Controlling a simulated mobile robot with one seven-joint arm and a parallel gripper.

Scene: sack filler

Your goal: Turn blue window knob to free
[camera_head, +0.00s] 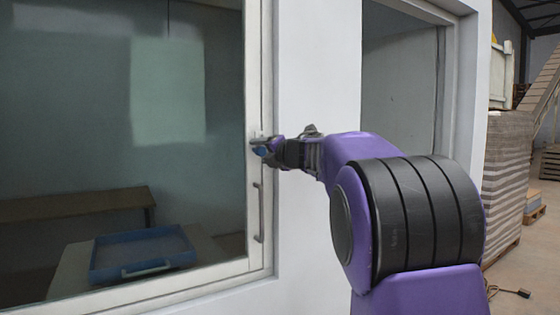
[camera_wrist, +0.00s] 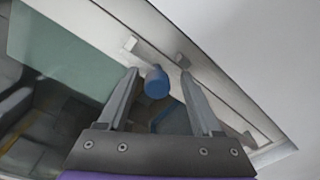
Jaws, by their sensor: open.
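The blue window knob (camera_wrist: 157,82) is on the white window frame (camera_wrist: 215,84) in the wrist view. In the head view a small bit of the blue knob (camera_head: 262,151) shows on the right upright of the frame (camera_head: 254,95). My gripper (camera_wrist: 163,78) is open, with one finger on each side of the knob near the tips. I cannot tell whether the fingers touch it. In the head view my gripper (camera_head: 262,147) reaches the frame from the right and partly hides the knob. The knob's turn position is hard to tell.
A long bar handle (camera_head: 260,212) is on the frame below the knob. Behind the glass are a blue tray (camera_head: 143,275) on a table and a wooden bench (camera_head: 75,206). A white wall (camera_head: 318,75) stands right of the window, then an opening. A stack of sheets (camera_head: 507,180) is farther right.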

